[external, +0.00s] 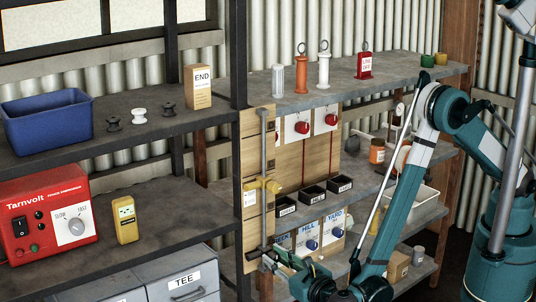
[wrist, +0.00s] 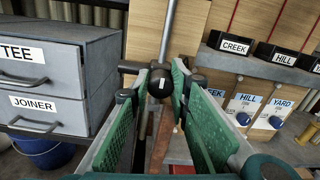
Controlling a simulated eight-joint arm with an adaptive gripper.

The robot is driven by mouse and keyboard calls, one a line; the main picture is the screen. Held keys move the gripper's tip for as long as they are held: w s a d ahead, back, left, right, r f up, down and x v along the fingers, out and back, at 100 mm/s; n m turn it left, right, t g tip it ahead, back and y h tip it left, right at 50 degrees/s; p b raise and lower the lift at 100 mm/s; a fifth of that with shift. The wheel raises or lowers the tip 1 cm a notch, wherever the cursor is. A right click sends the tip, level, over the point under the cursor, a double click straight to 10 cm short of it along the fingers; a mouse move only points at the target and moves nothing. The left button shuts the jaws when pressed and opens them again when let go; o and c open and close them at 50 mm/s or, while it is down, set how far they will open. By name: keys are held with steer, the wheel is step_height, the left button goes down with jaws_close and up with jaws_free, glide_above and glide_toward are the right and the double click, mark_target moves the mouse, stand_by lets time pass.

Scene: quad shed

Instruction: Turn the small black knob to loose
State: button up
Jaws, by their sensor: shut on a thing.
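The small black knob (wrist: 160,84) is round, with a small pale mark on its face. It sits at the lower end of an upright grey rod (external: 263,150) on a wooden board (external: 250,135). In the wrist view, the green-padded fingers of my gripper (wrist: 163,85) are on both sides of the knob and shut on it near their tips. In the external view, my gripper (external: 271,259) is at the rod's foot and largely hides the knob. I cannot read any loose marking.
Grey drawers labelled TEE and JOINER (wrist: 55,75) stand close on the left. Small black bins (external: 312,196) and tags with blue knobs (external: 311,240) are on the right. A red box with a dial (external: 45,220) sits on the left shelf.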

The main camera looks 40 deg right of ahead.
steer(key=shift+m, duration=0.5)
steer(key=o, duration=0.9)
steer(key=shift+s, duration=0.1)
steer(key=shift+s+a, duration=0.15)
steer(key=shift+s, duration=5.75)
